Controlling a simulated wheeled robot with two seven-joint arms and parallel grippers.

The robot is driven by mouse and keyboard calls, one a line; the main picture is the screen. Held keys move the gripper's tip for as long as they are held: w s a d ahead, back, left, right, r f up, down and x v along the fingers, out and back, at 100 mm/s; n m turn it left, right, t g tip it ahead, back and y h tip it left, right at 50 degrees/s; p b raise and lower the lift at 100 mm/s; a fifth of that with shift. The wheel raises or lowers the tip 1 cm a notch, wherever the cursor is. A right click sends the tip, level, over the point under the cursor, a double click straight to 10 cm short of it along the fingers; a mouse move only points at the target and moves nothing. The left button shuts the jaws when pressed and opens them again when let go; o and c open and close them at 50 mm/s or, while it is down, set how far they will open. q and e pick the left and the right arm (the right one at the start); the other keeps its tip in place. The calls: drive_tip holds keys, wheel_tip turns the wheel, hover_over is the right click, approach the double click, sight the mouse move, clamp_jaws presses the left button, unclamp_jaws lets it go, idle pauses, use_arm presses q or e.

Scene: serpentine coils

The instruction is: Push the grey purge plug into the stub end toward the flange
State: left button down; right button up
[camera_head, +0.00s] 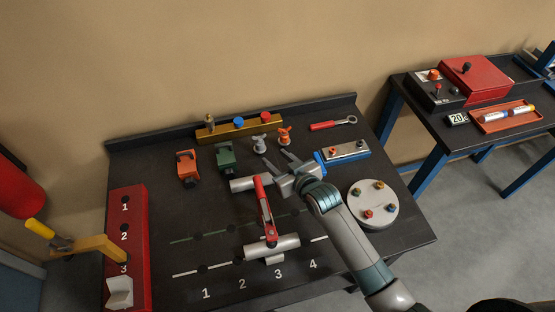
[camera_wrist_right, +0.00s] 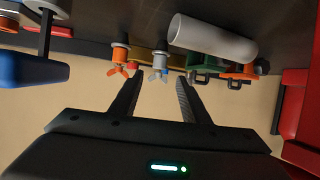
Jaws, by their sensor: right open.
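The grey purge plug (camera_head: 259,144), with small wings, stands at the back of the table beside an orange winged plug (camera_head: 284,137). My right gripper (camera_head: 281,161) is open and empty, just in front of these plugs. In the right wrist view the grey plug (camera_wrist_right: 158,66) shows beyond and between the two open fingertips (camera_wrist_right: 158,84), with no visible contact. A pale tube (camera_head: 245,184) lies left of the gripper; it also shows in the wrist view (camera_wrist_right: 212,40). I cannot tell which end is the stub end or flange. My left gripper is not in view.
A red-handled clamp (camera_head: 265,208) stands by another pale tube (camera_head: 272,247) in front. A round plate with knobs (camera_head: 373,204) lies right.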

sight(262, 147)
drive_tip(key=shift+w+f, duration=0.1)
drive_tip(key=shift+w+a+f, duration=0.2)
drive_tip(key=shift+w+a, duration=0.05)
drive_tip(key=shift+w, duration=0.15)
drive_tip(key=b+x, duration=0.8)
drive_tip(key=x, duration=0.2)
drive_tip(key=shift+w+a+f, duration=0.15)
drive_tip(key=shift+w+a, duration=0.05)
drive_tip(key=shift+w, duration=0.1)
drive_tip(key=c, duration=1)
drive_tip(key=shift+r+p, duration=4)
drive_tip(key=shift+r, duration=0.65)
drive_tip(key=shift+c, duration=0.3)
